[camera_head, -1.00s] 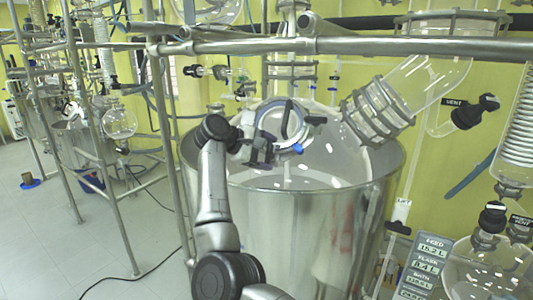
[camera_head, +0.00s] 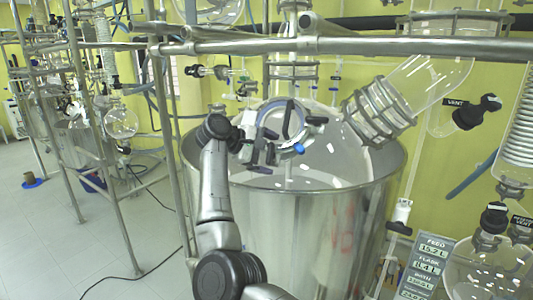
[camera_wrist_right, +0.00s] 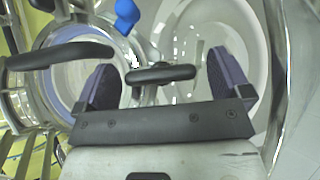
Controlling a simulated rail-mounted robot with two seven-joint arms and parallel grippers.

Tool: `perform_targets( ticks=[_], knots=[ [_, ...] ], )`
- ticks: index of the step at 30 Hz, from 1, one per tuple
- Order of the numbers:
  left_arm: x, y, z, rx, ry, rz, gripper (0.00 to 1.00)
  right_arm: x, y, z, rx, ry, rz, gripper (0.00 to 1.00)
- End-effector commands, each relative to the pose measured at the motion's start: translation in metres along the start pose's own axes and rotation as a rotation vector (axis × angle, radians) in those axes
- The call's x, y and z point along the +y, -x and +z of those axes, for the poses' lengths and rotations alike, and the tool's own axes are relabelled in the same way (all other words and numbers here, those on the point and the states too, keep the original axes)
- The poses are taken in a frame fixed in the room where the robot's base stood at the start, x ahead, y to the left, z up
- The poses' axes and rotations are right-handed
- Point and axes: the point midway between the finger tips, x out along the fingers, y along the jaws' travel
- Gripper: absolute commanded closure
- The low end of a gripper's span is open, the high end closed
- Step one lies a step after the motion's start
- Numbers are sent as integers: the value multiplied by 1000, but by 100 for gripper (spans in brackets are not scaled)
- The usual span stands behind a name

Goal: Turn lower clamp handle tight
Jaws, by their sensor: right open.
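My right gripper (camera_head: 264,155) is at the front of the round glass port on the vessel lid. In the right wrist view, its two dark fingers (camera_wrist_right: 163,80) are apart, with a short black clamp handle (camera_wrist_right: 160,74) in the gap. I see no clear contact with the handle. A longer black handle (camera_wrist_right: 58,55) crosses the port ring at the left of that view. In the head view, a black handle (camera_head: 287,118) stands across the port and another black handle (camera_head: 317,121) sticks out to its right. I cannot tell which is the lower one. My left gripper is not in view.
A blue knob (camera_head: 300,149) is beside the port, close to my gripper; it also shows in the wrist view (camera_wrist_right: 126,14). The steel vessel (camera_head: 300,230) stands below. A wide glass elbow (camera_head: 385,105) rises at the right, and a steel rail (camera_head: 400,46) crosses above.

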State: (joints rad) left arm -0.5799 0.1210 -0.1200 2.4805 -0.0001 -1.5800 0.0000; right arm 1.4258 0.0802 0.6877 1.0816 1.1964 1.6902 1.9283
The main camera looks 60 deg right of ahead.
Motion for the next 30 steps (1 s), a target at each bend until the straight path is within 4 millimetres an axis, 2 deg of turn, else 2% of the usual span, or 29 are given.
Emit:
perform_targets(
  ticks=[5,8,21,30],
  knots=[
    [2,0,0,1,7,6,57,0,10,0,2,2,1,4],
    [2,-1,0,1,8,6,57,1,25,0,4,1,2,4],
    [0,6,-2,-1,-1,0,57,2,110,1,2,2,2,4],
    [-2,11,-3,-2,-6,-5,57,1,135,0,0,0,-1,4]
  ],
)
